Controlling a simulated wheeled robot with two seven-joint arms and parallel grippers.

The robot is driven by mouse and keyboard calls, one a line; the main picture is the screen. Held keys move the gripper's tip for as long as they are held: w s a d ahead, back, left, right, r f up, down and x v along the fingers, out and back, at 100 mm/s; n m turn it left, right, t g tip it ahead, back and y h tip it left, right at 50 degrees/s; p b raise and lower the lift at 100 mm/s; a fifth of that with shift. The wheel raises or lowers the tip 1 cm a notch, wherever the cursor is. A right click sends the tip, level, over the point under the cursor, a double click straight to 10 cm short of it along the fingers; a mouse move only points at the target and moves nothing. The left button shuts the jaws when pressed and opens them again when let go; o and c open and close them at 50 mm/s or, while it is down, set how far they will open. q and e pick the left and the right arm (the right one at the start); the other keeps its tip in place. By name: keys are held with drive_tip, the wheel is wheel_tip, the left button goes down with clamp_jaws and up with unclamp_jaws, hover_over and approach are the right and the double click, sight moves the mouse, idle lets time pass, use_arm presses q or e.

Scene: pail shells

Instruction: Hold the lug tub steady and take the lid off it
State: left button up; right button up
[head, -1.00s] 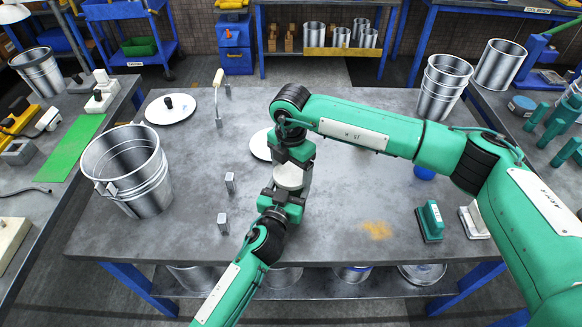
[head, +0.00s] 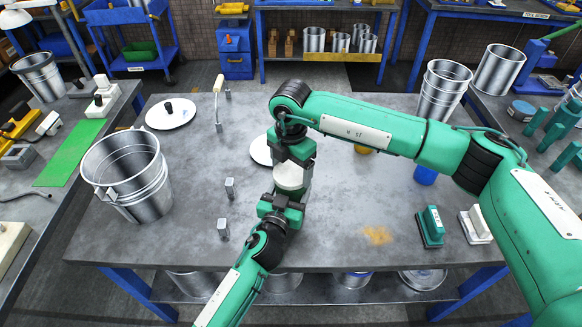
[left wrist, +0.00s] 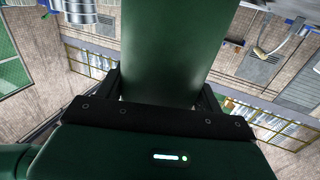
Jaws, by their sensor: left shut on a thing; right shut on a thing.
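The lug tub (head: 289,177) is a small, pale, rounded tub between my two grippers, above the middle of the bench in the head view. My left gripper (head: 284,198) is shut on it from the near side. My right gripper (head: 293,160) is shut at its upper, far side, where the lid would be. The dark jaws hide the lid and rim, so I cannot tell whether the lid is seated or apart. Large dark green parts fill the left wrist view, and the tub cannot be made out there.
A big metal pail (head: 128,178) stands at the bench's left. A white disc with a black knob (head: 170,113) and a wooden-handled tool (head: 218,105) lie behind. Another white disc (head: 261,151) is partly hidden by my right gripper. Two small metal blocks (head: 229,188) (head: 223,229) stand left of the tub.

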sight(291, 172)
drive_tip(key=shift+r, duration=2)
use_arm(q)
drive_tip(key=o, duration=1.4)
drive_tip(key=shift+o, duration=0.2)
